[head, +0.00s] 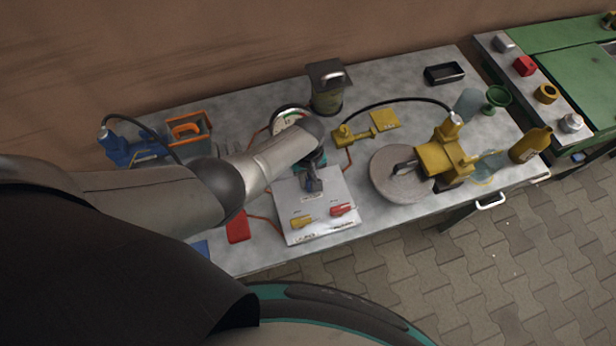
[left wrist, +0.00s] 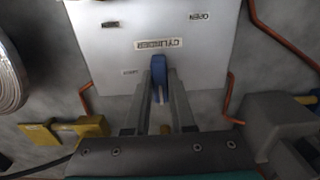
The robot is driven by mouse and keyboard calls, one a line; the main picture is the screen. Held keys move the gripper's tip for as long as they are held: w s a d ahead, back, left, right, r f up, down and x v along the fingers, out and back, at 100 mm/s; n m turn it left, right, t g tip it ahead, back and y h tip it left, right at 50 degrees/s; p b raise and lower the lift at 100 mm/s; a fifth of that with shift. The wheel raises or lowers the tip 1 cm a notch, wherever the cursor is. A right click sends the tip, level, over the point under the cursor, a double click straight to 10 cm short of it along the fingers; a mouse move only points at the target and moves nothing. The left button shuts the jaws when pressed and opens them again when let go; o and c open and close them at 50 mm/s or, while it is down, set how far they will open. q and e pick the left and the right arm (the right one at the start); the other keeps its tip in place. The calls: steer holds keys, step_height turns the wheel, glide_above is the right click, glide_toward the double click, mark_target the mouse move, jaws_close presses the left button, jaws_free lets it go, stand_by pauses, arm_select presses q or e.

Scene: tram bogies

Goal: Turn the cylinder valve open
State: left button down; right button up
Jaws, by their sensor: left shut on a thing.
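The cylinder valve's blue handle (left wrist: 158,72) stands between my left gripper's fingers (left wrist: 160,100) in the left wrist view. The fingers are shut on it. The handle lies roughly in line with the fingers, its end by the upside-down CYLINDER label (left wrist: 158,43) on the white panel (left wrist: 110,70). An OPEN label (left wrist: 199,16) is to the right of it. In the head view, my left gripper (head: 313,184) is over the back part of the panel (head: 335,188), and the arm hides much of the area behind it. My right gripper is not in view.
Orange pipes run beside the panel. A yellow pump (head: 440,158) and round grey disc (head: 385,175) are to the right. A dark canister (head: 327,95) stands behind.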

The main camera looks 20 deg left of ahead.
mark_target(308, 179)
arm_select(q)
steer(key=shift+w, duration=0.1)
steer(key=c, duration=0.8)
jaws_free()
steer(key=shift+o, duration=0.2)
steer(key=shift+r+p, duration=0.45)
steer(key=shift+r, duration=0.15)
step_height(308, 179, up, 14)
steer(key=p, duration=0.6)
